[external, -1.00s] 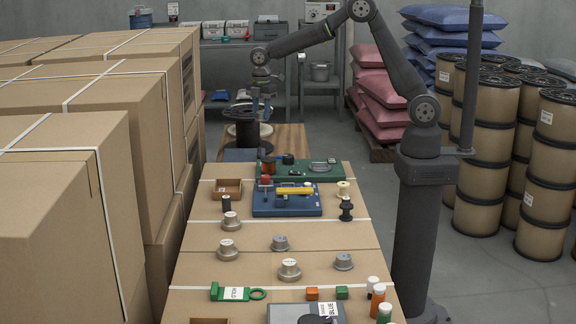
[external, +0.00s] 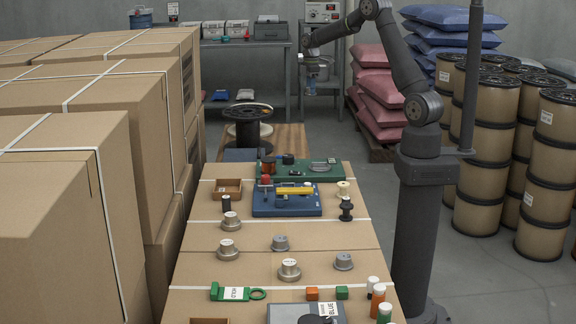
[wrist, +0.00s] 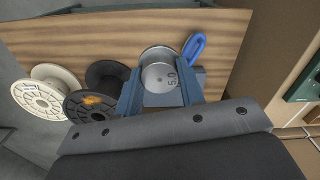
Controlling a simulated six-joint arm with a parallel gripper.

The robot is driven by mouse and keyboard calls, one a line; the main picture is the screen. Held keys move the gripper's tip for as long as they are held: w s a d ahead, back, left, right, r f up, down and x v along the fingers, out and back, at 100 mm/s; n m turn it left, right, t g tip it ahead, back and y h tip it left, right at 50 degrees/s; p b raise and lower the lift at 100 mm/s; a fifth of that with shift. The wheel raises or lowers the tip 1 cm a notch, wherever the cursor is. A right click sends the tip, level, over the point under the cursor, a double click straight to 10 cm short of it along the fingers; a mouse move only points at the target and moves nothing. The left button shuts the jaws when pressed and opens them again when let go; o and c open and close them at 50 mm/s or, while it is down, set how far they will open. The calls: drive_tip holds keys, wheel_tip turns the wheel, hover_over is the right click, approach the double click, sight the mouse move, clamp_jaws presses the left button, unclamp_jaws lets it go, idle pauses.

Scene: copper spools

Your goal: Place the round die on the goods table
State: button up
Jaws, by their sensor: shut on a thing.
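My gripper (external: 313,76) is up at the back of the scene in the external view, in front of the grey rear shelving. In the wrist view my gripper (wrist: 160,92) has its blue fingers shut on a round silver metal piece marked with a number, which I take for the round die (wrist: 159,76). The die is too small to make out in the external view. A wood-topped table (external: 291,140), which may be the goods table, stands beyond the cardboard-topped work surface. Its wooden top (wrist: 225,35) lies behind the die in the wrist view.
A black spool (external: 247,114) stands at the left of the wood-topped table; the wrist view shows a cream spool (wrist: 45,92) beside a dark one (wrist: 97,92). A blue loop (wrist: 194,47) appears beside the die. Stacked cartons (external: 75,200) wall the left; the wooden top's right part looks clear.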

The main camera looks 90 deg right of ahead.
drive_tip(key=s+d, duration=0.3)
drive_tip(key=s, duration=0.1)
wheel_tip(320, 180, down, 22)
drive_tip(key=shift+m, duration=0.4)
drive_tip(key=w+f, duration=0.2)
drive_tip(key=w, duration=0.1)
drive_tip(key=w+a+f, duration=0.1)
drive_tip(key=w+f, duration=0.2)
drive_tip(key=w, duration=0.1)
drive_tip(key=w+a+f, duration=0.1)
drive_tip(key=w+f, duration=0.1)
drive_tip(key=w, duration=0.2)
drive_tip(key=shift+w+a+f, duration=0.25)
drive_tip(key=shift+f, duration=2.05)
drive_tip(key=shift+f, duration=0.1)
drive_tip(key=o, duration=1.2)
drive_tip(key=shift+f, duration=0.1)
